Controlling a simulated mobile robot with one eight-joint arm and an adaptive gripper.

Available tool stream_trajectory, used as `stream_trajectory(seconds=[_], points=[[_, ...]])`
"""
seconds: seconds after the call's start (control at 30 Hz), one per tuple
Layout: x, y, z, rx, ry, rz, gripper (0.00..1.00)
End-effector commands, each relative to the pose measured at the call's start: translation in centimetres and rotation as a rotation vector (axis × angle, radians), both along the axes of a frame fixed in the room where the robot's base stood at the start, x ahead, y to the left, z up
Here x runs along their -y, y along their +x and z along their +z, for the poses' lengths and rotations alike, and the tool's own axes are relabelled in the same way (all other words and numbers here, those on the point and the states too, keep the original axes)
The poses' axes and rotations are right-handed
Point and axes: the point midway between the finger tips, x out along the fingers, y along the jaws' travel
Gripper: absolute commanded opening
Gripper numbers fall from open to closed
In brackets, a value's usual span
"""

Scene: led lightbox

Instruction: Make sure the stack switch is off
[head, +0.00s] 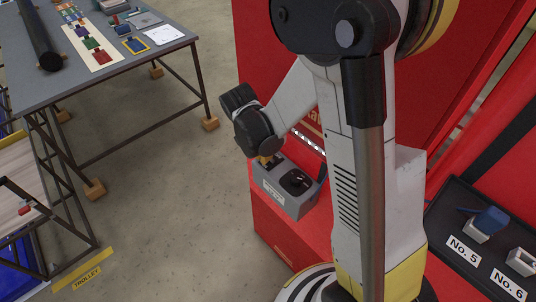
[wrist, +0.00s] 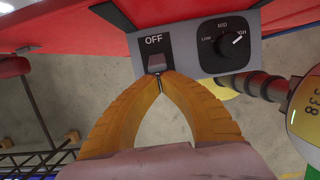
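A grey control box (head: 281,197) sits on a red ledge in the head view. In the wrist view its panel (wrist: 185,50) carries a small rocker-like switch (wrist: 156,62) under a black field reading OFF. Right of it is a black dial (wrist: 230,45) marked low, mid and high, its white pointer toward high. My gripper (wrist: 160,82) has its orange fingertips together just below the switch, with nothing seen between them. Whether they touch the switch I cannot tell. In the head view my gripper (head: 265,160) is at the left end of the box, partly covering the switch.
A red cabinet (head: 275,40) stands behind the box. A grey table (head: 128,72) with small coloured items is at the left. A black tray (head: 465,240) labelled No. 5 and No. 6 is at the right. Concrete floor (head: 160,190) lies open between.

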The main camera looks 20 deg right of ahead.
Motion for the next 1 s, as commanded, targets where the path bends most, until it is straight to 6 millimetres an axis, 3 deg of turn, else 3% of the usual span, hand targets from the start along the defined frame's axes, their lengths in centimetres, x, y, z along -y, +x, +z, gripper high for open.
stream_trajectory(seconds=[0.57,1.0], points=[[0.1,0.0,0.0,0.0,0.0,0.0,0.0],[1.9,0.6,-0.1,0.0,0.0,-0.001,0.0]])
